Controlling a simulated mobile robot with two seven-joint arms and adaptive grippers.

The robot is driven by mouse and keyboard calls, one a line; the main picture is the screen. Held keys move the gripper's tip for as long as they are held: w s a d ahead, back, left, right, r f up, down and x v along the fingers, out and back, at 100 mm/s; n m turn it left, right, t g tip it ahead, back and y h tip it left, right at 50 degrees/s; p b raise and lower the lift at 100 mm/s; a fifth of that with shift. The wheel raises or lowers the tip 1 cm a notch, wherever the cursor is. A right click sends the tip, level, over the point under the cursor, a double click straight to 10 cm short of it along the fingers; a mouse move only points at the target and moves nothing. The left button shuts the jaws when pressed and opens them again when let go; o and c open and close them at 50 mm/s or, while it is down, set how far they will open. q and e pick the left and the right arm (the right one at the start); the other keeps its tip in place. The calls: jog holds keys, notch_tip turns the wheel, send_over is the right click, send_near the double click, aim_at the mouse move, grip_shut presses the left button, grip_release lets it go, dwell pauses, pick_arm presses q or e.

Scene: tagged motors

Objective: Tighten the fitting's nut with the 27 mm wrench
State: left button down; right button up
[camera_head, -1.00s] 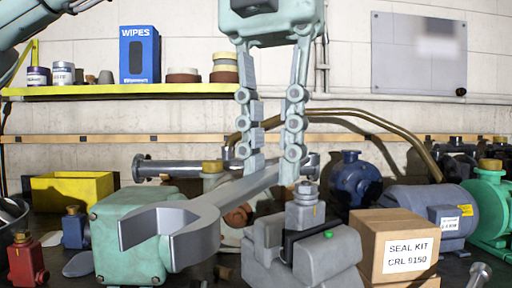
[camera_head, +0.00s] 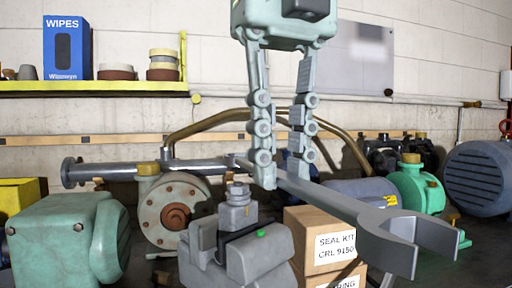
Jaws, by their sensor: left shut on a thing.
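My left gripper (camera_head: 282,172) hangs from the top centre, its two fingers shut on the handle of a large grey open-ended wrench (camera_head: 350,208). The wrench slants down toward the front right, its open jaw (camera_head: 412,240) pointing right. No size mark can be read on it. My right gripper is not in view.
Cardboard boxes (camera_head: 300,238) labelled seal kit stand right of the vise, behind the wrench. A green housing (camera_head: 65,240) is at the left. A flanged pump (camera_head: 172,210), a green pump (camera_head: 415,185) and a blue motor (camera_head: 480,178) stand behind. A yellow shelf (camera_head: 100,89) is on the wall.

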aim_at(284, 173)
pick_arm(q)
jog(key=shift+d, duration=0.2)
jog(key=shift+f, duration=0.1)
dwell(0.4)
jog(key=shift+f+b, duration=0.9)
jog(key=shift+f, duration=0.15)
jog(key=shift+f, duration=0.3)
jog(key=shift+f+b, duration=0.35)
jog(key=shift+b, duration=0.15)
jog(key=shift+f, duration=0.1)
jog(key=shift+a, duration=0.1)
